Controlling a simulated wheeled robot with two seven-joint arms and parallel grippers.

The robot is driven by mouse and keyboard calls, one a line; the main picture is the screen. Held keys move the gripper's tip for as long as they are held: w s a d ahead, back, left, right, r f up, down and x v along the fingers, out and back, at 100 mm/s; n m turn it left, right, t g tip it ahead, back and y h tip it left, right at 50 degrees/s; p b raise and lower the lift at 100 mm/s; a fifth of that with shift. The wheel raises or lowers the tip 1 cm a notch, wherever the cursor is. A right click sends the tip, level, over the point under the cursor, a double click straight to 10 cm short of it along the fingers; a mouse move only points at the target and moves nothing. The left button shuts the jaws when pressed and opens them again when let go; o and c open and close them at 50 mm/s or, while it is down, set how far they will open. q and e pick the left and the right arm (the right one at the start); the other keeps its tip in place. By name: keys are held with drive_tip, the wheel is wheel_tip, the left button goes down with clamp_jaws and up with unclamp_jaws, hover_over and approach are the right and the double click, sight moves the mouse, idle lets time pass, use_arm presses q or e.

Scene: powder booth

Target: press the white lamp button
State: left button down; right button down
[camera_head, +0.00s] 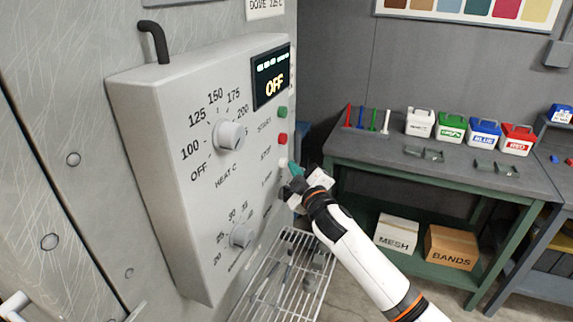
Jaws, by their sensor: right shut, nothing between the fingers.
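The white lamp button (283,163) sits on the front of the grey control box (160,180), below the green start button (282,112) and the red stop button (283,139). It is beside the LAMP label and partly hidden by my gripper. My right gripper (293,168) is shut and empty, with its teal fingertips at or very near the white button. I cannot tell whether they touch it. The display (271,77) reads OFF. My left gripper is not in view.
Two knobs, the heat knob (230,135) and a lower knob (241,235), stick out of the box. A wire rack (290,268) stands below. A bench (450,165) with coloured tubs is at right, with boxes marked MESH (396,234) and BANDS (451,247) beneath.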

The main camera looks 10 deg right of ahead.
drive_tip(key=shift+w+a, duration=0.2)
drive_tip(key=shift+a, duration=0.1)
drive_tip(key=shift+s+d, duration=0.1)
drive_tip(key=shift+d, duration=0.1)
drive_tip(key=shift+s+d+p, duration=0.35)
drive_tip(key=shift+s+d, duration=0.1)
drive_tip(key=shift+d, duration=0.15)
drive_tip(key=shift+d, duration=0.15)
drive_tip(key=shift+s+d+p, duration=0.5)
drive_tip(key=shift+s+d, duration=0.35)
drive_tip(key=shift+d, duration=0.35)
drive_tip(key=shift+s+d+p, duration=0.5)
drive_tip(key=shift+s+d, duration=0.35)
drive_tip(key=shift+d, duration=0.3)
